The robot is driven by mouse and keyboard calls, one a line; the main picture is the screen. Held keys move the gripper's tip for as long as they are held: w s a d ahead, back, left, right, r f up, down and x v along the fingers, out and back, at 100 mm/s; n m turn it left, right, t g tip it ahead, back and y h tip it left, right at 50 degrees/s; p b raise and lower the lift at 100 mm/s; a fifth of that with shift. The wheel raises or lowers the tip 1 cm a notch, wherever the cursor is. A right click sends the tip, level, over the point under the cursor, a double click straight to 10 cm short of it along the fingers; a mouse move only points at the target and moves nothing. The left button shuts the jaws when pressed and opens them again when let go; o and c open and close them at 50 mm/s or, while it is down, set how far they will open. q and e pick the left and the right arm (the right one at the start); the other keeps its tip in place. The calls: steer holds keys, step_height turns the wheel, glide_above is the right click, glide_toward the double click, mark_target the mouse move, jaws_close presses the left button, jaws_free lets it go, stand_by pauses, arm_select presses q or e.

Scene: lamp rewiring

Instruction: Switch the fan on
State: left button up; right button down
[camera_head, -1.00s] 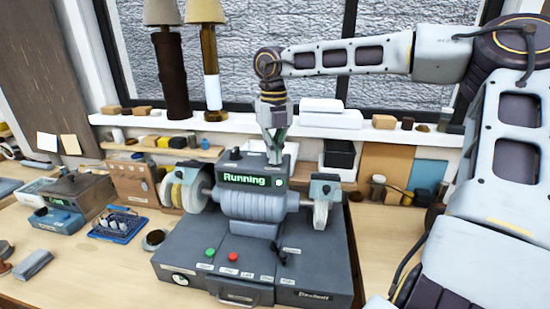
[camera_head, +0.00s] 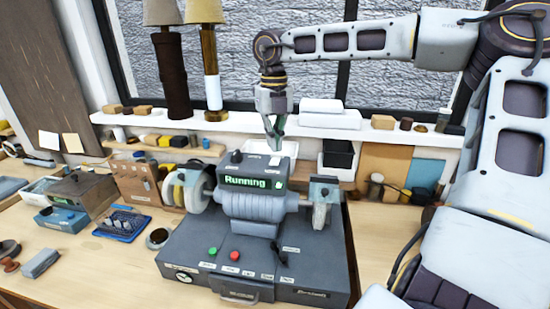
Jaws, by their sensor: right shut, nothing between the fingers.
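A grey bench machine (camera_head: 190,250) with a wheel at each end stands on the bench. Green (camera_head: 213,251) and red (camera_head: 235,256) buttons and a small dark lever (camera_head: 283,256) are on the base. No separate fan can be made out. My right gripper (camera_head: 274,146) points down, shut and empty, just above the display box; whether it touches the box is unclear. My left gripper is out of view.
A white shelf (camera_head: 380,135) with boxes and two lamp stands (camera_head: 210,70) runs behind. Front-left bench (camera_head: 100,270) is mostly clear.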

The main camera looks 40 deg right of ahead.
steer(key=shift+r+p, duration=0.55)
steer(key=shift+r, duration=0.5)
steer(key=shift+s+a+f, duration=0.1)
